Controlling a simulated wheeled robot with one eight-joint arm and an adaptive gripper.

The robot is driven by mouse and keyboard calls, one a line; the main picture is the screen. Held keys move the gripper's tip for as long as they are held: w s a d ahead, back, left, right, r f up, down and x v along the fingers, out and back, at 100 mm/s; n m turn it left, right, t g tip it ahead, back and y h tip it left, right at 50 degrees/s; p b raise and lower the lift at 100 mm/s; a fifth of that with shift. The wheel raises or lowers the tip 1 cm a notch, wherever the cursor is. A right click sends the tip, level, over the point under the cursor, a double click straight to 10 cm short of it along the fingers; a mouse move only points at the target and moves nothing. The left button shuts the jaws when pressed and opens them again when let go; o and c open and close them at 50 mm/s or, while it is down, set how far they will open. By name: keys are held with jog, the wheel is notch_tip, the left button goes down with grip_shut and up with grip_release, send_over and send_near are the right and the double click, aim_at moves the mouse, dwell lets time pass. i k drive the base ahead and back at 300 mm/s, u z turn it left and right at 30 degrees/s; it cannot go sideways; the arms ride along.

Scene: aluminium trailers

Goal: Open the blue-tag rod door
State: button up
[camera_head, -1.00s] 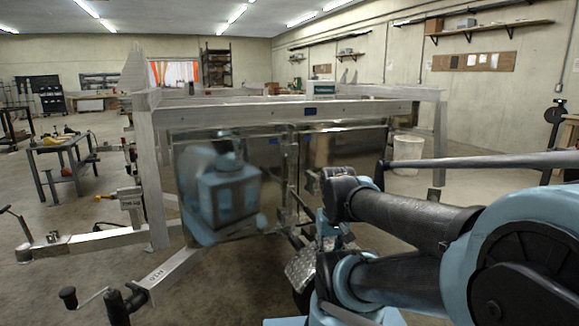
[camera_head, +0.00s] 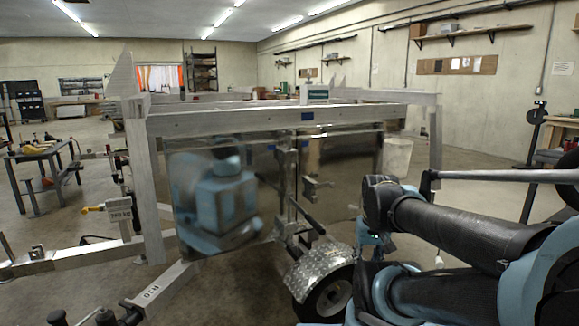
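An aluminium trailer frame stands ahead with two shiny door panels, a left one (camera_head: 213,215) and a right one (camera_head: 345,172). Both look closed. A blue tag (camera_head: 307,116) is on the top rail above the right door. Upright rods with a handle (camera_head: 318,186) run where the panels meet. A dark lever (camera_head: 307,216) slants down near the bottom. My gripper (camera_head: 374,246) hangs right of the rods, near the right door's lower right corner, mostly hidden behind my arm. Its fingers are too small and covered to tell whether they are open.
A tread-plate fender (camera_head: 318,266) and wheel (camera_head: 327,296) lie below the doors. A drawbar (camera_head: 165,284) juts forward at the lower left. A workbench (camera_head: 45,152) stands far left, a white bin (camera_head: 397,157) behind right.

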aim_at(226, 197)
jog(key=u, duration=0.05)
jog(key=k, duration=1.2)
jog(key=u, duration=0.35)
jog(key=i, duration=1)
jog(key=z, duration=0.05)
